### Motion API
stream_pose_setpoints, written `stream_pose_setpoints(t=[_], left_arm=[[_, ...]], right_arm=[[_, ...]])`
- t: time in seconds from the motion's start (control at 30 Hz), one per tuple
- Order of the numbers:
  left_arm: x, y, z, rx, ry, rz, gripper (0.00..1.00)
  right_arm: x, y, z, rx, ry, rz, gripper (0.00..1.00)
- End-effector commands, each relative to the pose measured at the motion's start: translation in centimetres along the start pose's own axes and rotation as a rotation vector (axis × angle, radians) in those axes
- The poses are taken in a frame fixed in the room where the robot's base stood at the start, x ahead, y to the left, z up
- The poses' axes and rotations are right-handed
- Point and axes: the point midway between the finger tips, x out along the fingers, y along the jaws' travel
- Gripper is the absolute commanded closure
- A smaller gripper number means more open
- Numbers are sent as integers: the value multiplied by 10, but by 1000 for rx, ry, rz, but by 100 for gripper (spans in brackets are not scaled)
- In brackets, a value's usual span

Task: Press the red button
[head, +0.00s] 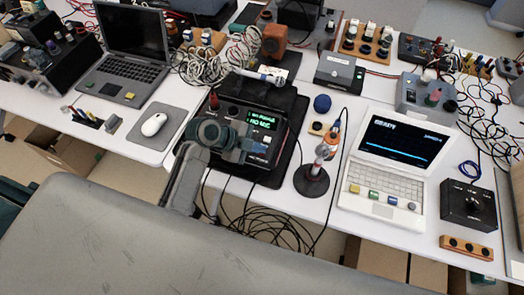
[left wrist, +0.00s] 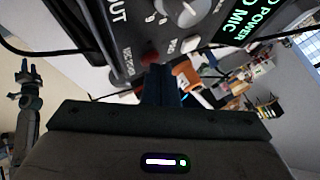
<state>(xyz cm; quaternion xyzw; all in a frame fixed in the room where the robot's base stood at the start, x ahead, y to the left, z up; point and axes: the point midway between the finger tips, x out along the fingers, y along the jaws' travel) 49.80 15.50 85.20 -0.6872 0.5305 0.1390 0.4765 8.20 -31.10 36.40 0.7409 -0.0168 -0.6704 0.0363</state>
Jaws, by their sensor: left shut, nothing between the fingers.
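The black speaker-test box (head: 272,144) lies on the white table in the head view, with a green-lit screen (head: 262,120). In the left wrist view its panel shows a round red button (left wrist: 150,57), a grey knob (left wrist: 186,10) and a small white button (left wrist: 190,45). My left gripper (head: 243,143) is over the box's front part in the head view and hides some of its panel. Its fingers (left wrist: 159,72) are shut and empty, with the tips close to the red button. Whether they touch it I cannot tell.
A white mouse (head: 154,124) on a grey pad lies left of the box. A microphone stand (head: 312,180) and a white laptop (head: 386,165) are to the right. Black cables (head: 262,222) hang at the table's front edge. Tangled white cables lie behind the box.

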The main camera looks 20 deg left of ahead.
Motion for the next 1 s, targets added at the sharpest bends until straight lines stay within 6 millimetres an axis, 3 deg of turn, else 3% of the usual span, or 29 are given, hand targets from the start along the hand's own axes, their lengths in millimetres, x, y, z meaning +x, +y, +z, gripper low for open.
stream_pose_setpoints(t=[1.0], left_arm=[[-17, -12, -12, 1, 0, 0, 100]], right_arm=[[-20, 1, -2, 0, 0, 0, 64]])
